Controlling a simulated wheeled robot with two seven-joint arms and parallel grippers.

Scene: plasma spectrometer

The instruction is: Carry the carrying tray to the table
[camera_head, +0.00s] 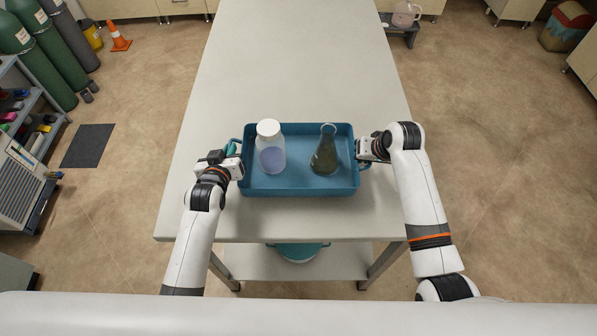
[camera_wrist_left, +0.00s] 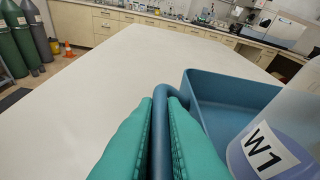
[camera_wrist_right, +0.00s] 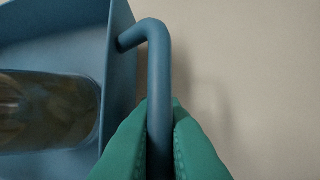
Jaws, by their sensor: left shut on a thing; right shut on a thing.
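The blue carrying tray (camera_head: 300,188) is over the near end of the long pale table (camera_head: 290,60); I cannot tell whether it rests on the top or hangs just above it. In it stand a white-capped bottle (camera_head: 270,150) with a purple content, labelled W1 in the left wrist view (camera_wrist_left: 268,150), and a dark conical flask (camera_head: 325,155). My left gripper (camera_head: 236,160) is shut on the tray's left handle (camera_wrist_left: 161,130). My right gripper (camera_head: 364,152) is shut on the tray's right handle (camera_wrist_right: 158,90). The tray looks level.
The table top beyond the tray is clear. Below it is a shelf with a teal-rimmed container (camera_head: 297,252). Gas cylinders (camera_head: 38,55) and an orange cone (camera_head: 119,36) stand at the left. A low stool with a glass vessel (camera_head: 405,14) stands to the right.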

